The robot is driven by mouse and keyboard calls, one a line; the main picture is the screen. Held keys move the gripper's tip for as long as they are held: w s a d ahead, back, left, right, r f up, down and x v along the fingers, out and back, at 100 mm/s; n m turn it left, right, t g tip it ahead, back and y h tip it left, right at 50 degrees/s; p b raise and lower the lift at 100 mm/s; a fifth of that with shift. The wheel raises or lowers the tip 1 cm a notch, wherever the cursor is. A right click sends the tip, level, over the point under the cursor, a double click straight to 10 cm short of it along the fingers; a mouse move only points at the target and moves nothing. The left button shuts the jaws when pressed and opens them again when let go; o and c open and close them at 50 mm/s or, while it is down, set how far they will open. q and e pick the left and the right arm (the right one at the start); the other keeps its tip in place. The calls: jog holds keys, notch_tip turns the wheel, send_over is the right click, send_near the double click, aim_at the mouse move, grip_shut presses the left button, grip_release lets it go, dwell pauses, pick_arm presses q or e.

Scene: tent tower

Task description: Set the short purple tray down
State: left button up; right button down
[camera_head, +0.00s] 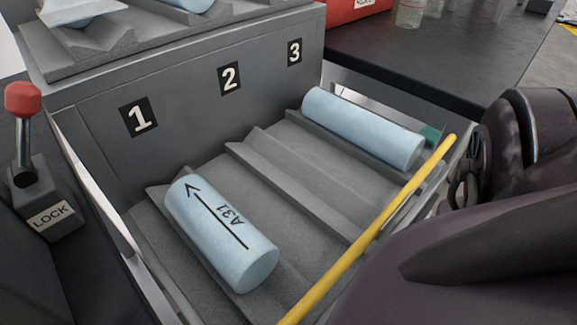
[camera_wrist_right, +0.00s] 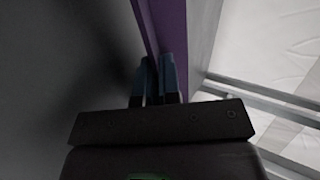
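In the right wrist view, a purple strip (camera_wrist_right: 168,28), which looks like a wall of the short purple tray, runs up from between the fingers of my right gripper (camera_wrist_right: 160,80). The two dark blue fingers are close together on either side of it. The rest of the tray is out of frame, so its length and what is under it cannot be told. I cannot make out the tray in the head view. My right arm fills the lower right there and its fingers do not show. My left gripper is in neither view.
A grey drawer (camera_head: 200,145) has slots marked 1, 2 and 3. A blue cylinder marked A31 (camera_head: 222,232) lies in the left slot, another blue cylinder (camera_head: 365,130) in the right; the middle is empty. A yellow bar (camera_head: 372,228) edges the front. A red-knobbed LOCK lever (camera_head: 24,105) stands left.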

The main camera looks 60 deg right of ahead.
jog(key=shift+w, duration=0.1)
jog(key=c, duration=1.7)
grip_release()
jog(key=shift+f, duration=0.1)
jog(key=shift+o, duration=0.5)
jog(key=p+v, duration=0.3)
jog(key=v, duration=0.3)
jog(key=shift+r, duration=0.4)
jog(key=shift+s+d+r, duration=0.1)
jog(key=shift+s+r, duration=0.05)
jog(key=shift+s, duration=0.55)
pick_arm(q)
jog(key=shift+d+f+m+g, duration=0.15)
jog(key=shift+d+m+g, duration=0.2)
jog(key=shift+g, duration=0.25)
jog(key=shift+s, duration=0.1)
